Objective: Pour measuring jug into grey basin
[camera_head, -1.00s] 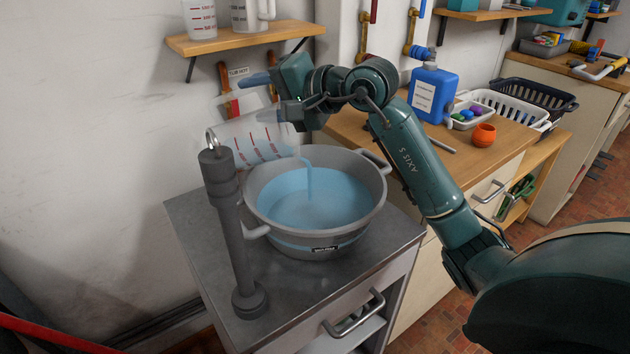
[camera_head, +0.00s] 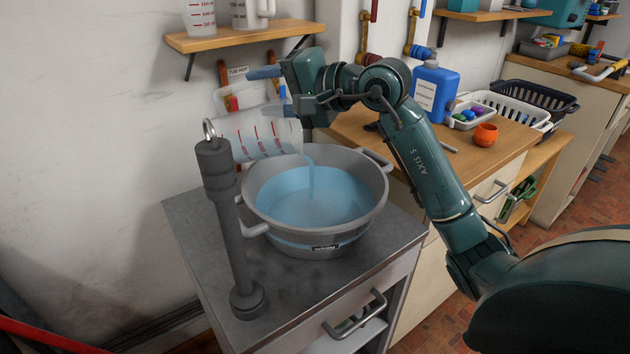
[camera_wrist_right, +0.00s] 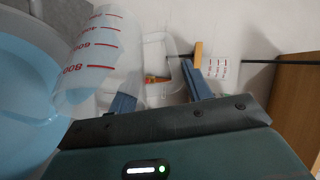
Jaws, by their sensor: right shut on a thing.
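The clear measuring jug (camera_head: 262,138) with red marks is tipped nearly onto its side, left of and above the grey basin (camera_head: 300,240). A pale blue stream (camera_head: 311,178) falls from its mouth into the basin, which holds a wide pool of blue liquid. The jug (camera_wrist_right: 88,62) also shows in the right wrist view, with the basin's blue interior (camera_wrist_right: 25,110) at the left. My right gripper (camera_wrist_right: 158,92) is shut on the jug; its exact hold on the handle is partly unclear. My left gripper is not in view.
The basin stands on a grey cabinet top (camera_head: 205,225). A grey post (camera_head: 228,225) with a ring rises close to the basin's left. A wall shelf (camera_head: 245,36) holds other vessels.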

